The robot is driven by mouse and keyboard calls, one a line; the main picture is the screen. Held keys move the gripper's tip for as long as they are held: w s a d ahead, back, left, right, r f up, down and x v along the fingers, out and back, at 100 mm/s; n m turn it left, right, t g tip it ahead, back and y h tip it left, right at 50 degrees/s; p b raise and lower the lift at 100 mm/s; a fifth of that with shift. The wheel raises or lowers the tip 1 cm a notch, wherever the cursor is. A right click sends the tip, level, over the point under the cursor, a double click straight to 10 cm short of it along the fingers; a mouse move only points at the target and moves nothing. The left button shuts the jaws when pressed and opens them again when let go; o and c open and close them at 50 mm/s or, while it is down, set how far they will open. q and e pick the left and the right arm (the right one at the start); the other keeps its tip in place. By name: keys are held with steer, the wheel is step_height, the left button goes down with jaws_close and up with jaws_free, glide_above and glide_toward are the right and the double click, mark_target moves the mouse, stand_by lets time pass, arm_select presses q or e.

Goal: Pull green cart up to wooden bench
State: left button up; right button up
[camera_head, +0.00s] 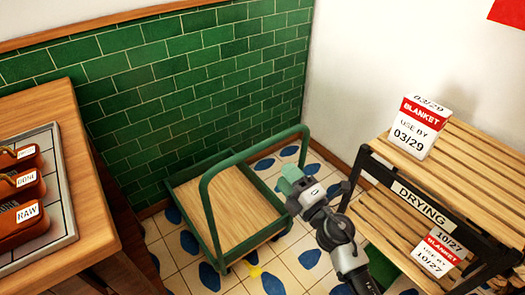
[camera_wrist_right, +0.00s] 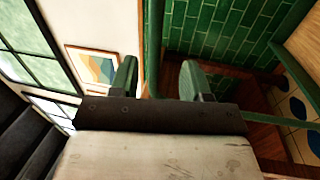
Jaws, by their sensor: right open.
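The green cart (camera_head: 240,205) stands on the tiled floor near the green brick wall in the head view. It has a wooden deck, a green frame and an arched green handle. My right gripper (camera_head: 289,180) is at the handle's right post, with its jaws open. In the right wrist view a green bar stands between the fingers of my right gripper (camera_wrist_right: 157,80); I cannot tell whether they touch it. A wooden bench (camera_head: 92,190) is at the left edge of the head view. My left gripper is not in view.
A grey tray (camera_head: 66,212) with brown boxes (camera_head: 20,183) lies on the bench. A slatted wooden rack (camera_head: 480,150) labelled DRYING stands at the right, with BLANKET cards. Patterned floor (camera_head: 185,255) is clear between bench and cart. A small yellow item (camera_head: 254,270) lies by the cart.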

mark_target(262, 147)
steer(key=x, duration=0.5)
steer(key=shift+s+r, duration=0.1)
steer(key=shift+r, duration=0.25)
steer(key=x, duration=0.5)
steer(key=shift+a+f+b, duration=0.1)
steer(key=shift+b, duration=0.25)
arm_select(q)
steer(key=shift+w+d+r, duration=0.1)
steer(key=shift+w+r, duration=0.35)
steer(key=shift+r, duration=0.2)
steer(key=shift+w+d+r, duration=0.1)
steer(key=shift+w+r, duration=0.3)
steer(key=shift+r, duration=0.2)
arm_select(e)
steer(key=shift+w+a, duration=0.25)
steer(key=shift+w, duration=0.05)
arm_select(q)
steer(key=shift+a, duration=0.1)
arm_select(e)
jaws_close()
